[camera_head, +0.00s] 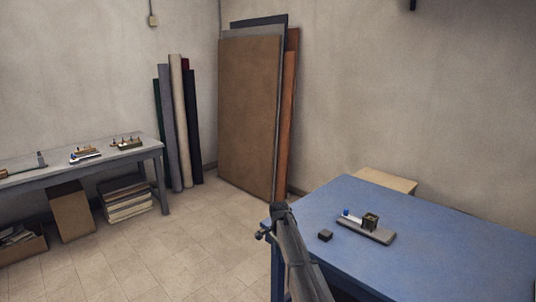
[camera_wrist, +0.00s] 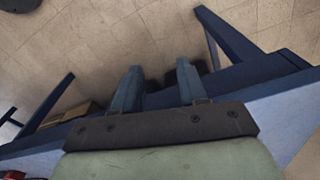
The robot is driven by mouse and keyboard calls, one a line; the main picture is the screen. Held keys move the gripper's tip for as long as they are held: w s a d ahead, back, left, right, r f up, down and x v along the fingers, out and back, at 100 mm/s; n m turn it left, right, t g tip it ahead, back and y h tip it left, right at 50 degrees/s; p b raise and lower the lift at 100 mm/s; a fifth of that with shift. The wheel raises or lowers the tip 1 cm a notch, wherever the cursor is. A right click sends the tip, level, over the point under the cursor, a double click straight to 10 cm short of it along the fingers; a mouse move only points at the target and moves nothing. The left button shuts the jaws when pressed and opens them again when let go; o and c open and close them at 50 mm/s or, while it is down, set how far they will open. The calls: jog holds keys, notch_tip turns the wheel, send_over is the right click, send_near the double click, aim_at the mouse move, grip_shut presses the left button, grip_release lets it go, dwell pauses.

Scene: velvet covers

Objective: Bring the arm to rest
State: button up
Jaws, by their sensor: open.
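My gripper (camera_wrist: 159,70) shows in the wrist view with its two blue-grey fingers spread apart. Nothing is between the fingers; tiled floor shows beyond them. In the head view my arm (camera_head: 293,258) rises from the bottom edge in front of the left edge of the blue table (camera_head: 460,245). The finger tips are too small to make out clearly there.
On the blue table lie a small dark block (camera_head: 325,235) and a grey board (camera_head: 372,233) bearing a dark open-topped box (camera_head: 370,221) and a small blue piece (camera_head: 346,213). A grey workbench (camera_head: 120,156) stands at left. Tiled floor between is clear.

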jog(key=s+d+f+n+g, duration=0.2)
jog(key=s+d+f+n, duration=0.15)
jog(key=s+f, duration=1.05)
jog(key=s+d+f+n+g, duration=0.2)
jog(key=s+d+f, duration=0.3)
jog(key=s+f, duration=0.9)
jog(key=s+d+f+n+g, duration=0.1)
jog(key=s+f+n, duration=0.1)
jog(key=s, duration=1)
jog(key=s+d+f+n+g, duration=0.1)
jog(key=s+f+n, duration=0.1)
jog(key=s, duration=0.9)
jog(key=s+d+f+n+g, duration=0.1)
jog(key=s+f+n, duration=0.1)
jog(key=s, duration=1)
jog(key=shift+s+d+f+y, duration=0.2)
jog(key=shift+s+f+y, duration=0.15)
jog(key=shift+f, duration=0.2)
